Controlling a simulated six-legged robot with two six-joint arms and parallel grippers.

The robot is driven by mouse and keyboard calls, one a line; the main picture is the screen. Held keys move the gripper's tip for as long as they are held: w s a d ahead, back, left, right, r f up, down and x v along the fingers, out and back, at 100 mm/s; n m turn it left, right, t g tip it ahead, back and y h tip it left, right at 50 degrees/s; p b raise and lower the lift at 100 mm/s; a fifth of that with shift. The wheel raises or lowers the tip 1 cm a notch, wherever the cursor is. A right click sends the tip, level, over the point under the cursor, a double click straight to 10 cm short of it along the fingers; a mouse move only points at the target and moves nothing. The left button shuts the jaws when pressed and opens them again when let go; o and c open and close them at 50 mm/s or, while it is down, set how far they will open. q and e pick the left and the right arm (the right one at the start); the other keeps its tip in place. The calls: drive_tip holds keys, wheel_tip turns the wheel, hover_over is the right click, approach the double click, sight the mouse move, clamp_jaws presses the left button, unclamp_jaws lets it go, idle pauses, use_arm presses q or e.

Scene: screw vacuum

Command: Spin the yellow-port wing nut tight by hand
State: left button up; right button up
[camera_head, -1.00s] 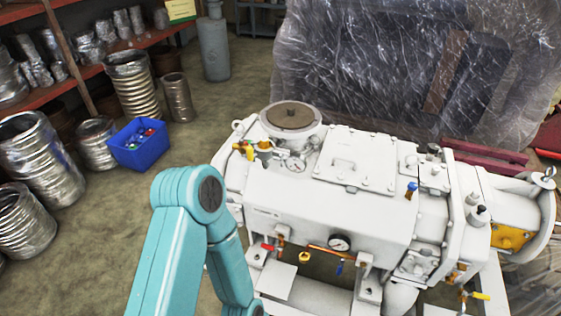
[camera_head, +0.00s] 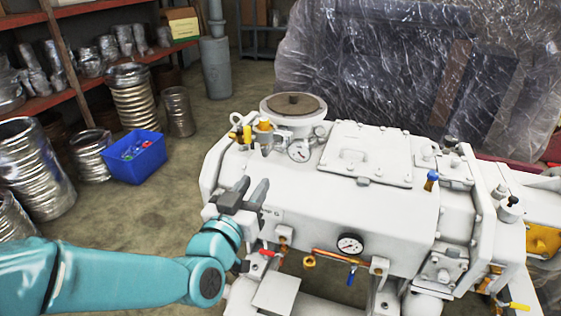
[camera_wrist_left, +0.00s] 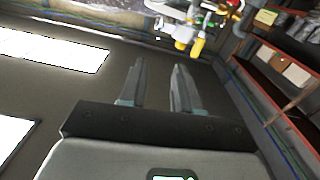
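The white vacuum machine (camera_head: 340,215) fills the middle and right of the head view. Yellow fittings (camera_head: 247,133) stand on its left end, beside an orange-topped fitting (camera_head: 264,124). Yellow fittings also show at the top of the left wrist view (camera_wrist_left: 197,47). I cannot make out which part is the wing nut. My left gripper (camera_head: 253,185) is at the machine's left end, below and apart from the yellow fittings. In the left wrist view its two fingers (camera_wrist_left: 159,68) are spread with nothing between them. My right gripper is not in view.
A round flange (camera_head: 294,104) and a gauge (camera_head: 299,151) stand near the yellow fittings. Copper piping, a lower gauge (camera_head: 349,244) and valve handles run along the front. A blue bin (camera_head: 133,158) and metal hoses lie on the floor at left. A wrapped block (camera_head: 400,75) stands behind.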

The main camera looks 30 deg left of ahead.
use_arm(q)
drive_tip(key=p, duration=0.4)
approach(283, 143)
drive_tip(key=w, duration=0.5)
drive_tip(key=w+a, duration=0.1)
drive_tip(key=w, duration=0.2)
drive_tip(key=shift+w, duration=0.1)
drive_tip(key=shift+c, duration=0.3)
clamp_jaws()
